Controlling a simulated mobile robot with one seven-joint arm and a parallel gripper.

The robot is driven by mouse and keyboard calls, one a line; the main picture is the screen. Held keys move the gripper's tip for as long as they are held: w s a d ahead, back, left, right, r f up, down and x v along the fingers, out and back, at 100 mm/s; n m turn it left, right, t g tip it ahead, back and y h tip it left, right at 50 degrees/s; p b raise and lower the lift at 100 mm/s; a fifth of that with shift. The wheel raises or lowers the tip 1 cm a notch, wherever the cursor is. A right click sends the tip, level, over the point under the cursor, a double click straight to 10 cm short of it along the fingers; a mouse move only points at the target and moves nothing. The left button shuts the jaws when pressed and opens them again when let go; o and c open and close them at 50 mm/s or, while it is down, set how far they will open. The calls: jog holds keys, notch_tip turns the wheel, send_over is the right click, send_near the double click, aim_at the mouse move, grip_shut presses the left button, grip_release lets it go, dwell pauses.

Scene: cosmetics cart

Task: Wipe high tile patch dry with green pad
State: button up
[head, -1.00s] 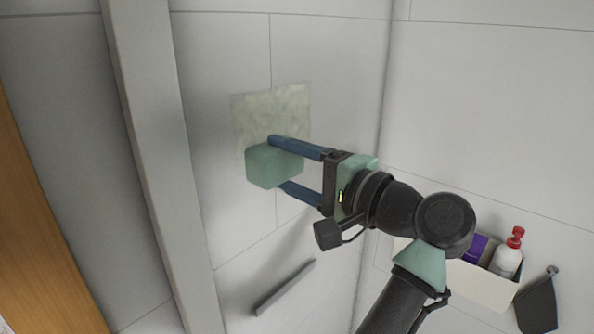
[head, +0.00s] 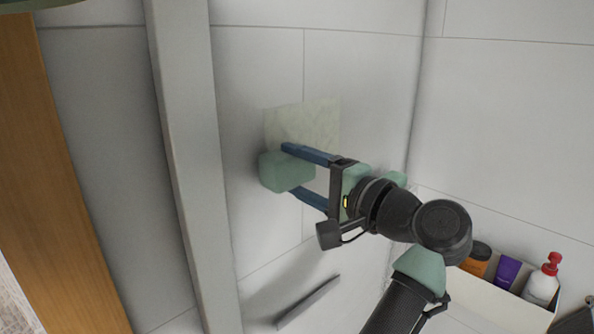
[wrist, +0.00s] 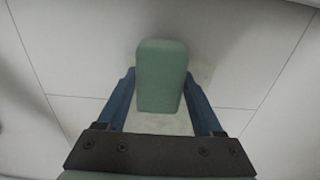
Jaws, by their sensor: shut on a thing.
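The tile patch (head: 318,122) is a pale greenish, blotchy square on the grey tiled wall. Its lower part is hidden behind the pad and my gripper. The green pad (head: 284,172) is a soft-edged block over the patch's lower left corner. My gripper (head: 288,171) is shut on the pad, with one blue finger above and one below it in the head view. In the wrist view the pad (wrist: 161,76) stands between both fingers, with the patch (wrist: 205,75) showing behind it. I cannot tell whether the pad touches the wall.
A grey bar (head: 308,302) is fixed low on the wall. A white bin (head: 490,288) at the lower right holds a red-topped bottle (head: 542,280), a purple tube (head: 507,271) and an orange container (head: 477,261). A pale vertical post (head: 192,150) stands left of the patch.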

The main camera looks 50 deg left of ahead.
jog(key=shift+s+a, duration=0.1)
jog(key=shift+a, duration=0.9)
